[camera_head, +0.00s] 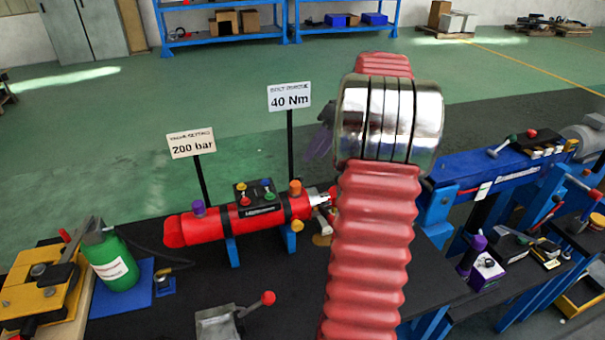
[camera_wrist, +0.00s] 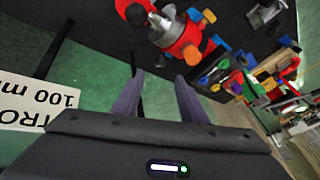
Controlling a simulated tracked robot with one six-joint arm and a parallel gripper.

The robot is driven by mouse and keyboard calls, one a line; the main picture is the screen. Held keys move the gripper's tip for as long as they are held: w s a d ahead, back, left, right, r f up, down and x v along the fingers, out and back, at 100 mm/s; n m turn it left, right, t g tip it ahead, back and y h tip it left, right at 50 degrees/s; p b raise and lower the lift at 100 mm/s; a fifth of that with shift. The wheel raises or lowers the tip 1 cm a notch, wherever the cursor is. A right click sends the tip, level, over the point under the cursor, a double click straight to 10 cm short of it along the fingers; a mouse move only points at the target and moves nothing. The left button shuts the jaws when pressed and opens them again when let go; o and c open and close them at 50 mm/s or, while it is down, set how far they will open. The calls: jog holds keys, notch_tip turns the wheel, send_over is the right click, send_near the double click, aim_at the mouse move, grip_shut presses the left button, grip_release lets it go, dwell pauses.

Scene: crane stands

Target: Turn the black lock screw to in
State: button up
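I cannot make out the black lock screw for certain in either view. A red cylinder (camera_head: 235,220) lies on blue supports on the black bench in the head view. It carries a black valve block (camera_head: 256,198) with small coloured knobs, a purple knob (camera_head: 198,208) and an orange knob (camera_head: 295,187). Its right end is partly hidden by my red bellows-covered arm. The cylinder also shows tilted in the wrist view (camera_wrist: 186,42), beyond my fingers. My gripper (camera_wrist: 158,74) has its two purple-grey fingers apart, with nothing between them. In the head view it is mostly hidden behind my arm.
Signs reading 200 bar (camera_head: 191,143) and 40 Nm (camera_head: 289,96) stand on posts behind the cylinder. A green bottle (camera_head: 112,260) and a yellow fixture (camera_head: 42,288) are at left. A red-knobbed lever (camera_head: 267,298) stands in front. A blue beam (camera_head: 480,175) is at right.

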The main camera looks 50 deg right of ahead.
aim_at(300, 177)
jog(key=x, duration=0.9)
jog(key=shift+w+a+f, duration=0.1)
jog(key=shift+w+f, duration=0.05)
jog(key=shift+f, duration=0.2)
jog(key=shift+c, duration=0.5)
grip_shut()
